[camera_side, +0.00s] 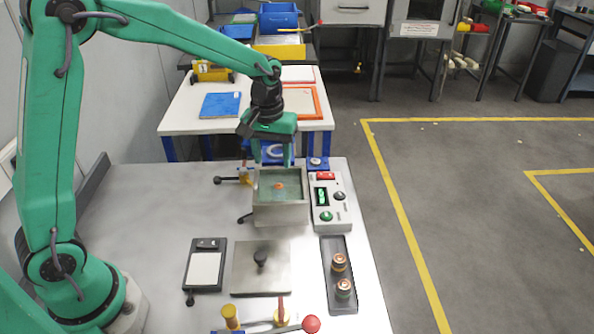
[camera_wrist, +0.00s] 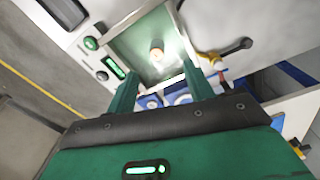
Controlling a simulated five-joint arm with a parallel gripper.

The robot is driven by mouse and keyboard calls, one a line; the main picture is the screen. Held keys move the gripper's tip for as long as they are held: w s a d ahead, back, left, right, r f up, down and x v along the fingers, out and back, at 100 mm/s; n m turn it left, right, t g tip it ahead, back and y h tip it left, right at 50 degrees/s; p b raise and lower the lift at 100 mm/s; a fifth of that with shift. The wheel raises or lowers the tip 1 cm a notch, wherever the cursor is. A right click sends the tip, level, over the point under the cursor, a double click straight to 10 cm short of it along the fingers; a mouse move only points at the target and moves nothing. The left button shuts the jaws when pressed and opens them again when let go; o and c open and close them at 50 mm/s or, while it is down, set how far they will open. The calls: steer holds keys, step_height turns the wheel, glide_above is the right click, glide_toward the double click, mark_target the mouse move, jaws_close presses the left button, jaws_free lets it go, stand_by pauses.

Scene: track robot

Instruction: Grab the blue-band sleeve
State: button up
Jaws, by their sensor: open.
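My gripper (camera_side: 272,160) is open and empty, above the back part of a square metal tub (camera_side: 281,215). Inside the tub, a small upright piece with an orange top (camera_side: 279,186) stands in greenish liquid or on a greenish floor. In the wrist view this piece (camera_wrist: 156,50) stands ahead of my open fingers (camera_wrist: 160,84), apart from them. I cannot make out a blue band on it. No blue band is clear on either.
A control box (camera_side: 331,203) with a green display adjoins the tub's right side. A metal plate with a black knob (camera_side: 261,259) and a dark device with a pale panel (camera_side: 205,268) lie in front. A red-balled lever (camera_side: 311,324) is at the front edge. The table's left is clear.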

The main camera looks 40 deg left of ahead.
mark_target(279, 186)
steer(key=shift+w+d+f, duration=0.1)
steer(key=shift+w+f, duration=0.3)
steer(key=shift+f, duration=0.25)
steer(key=shift+w+d+f, duration=0.1)
steer(key=shift+w+f, duration=0.25)
steer(key=shift+f, duration=0.3)
steer(key=shift+f, duration=0.15)
steer(key=shift+f, duration=1.15)
steer(key=shift+f, duration=0.15)
steer(key=shift+s+f, duration=0.1)
steer(key=shift+f, duration=2.35)
steer(key=shift+c, duration=0.3)
steer(key=c, duration=1.1)
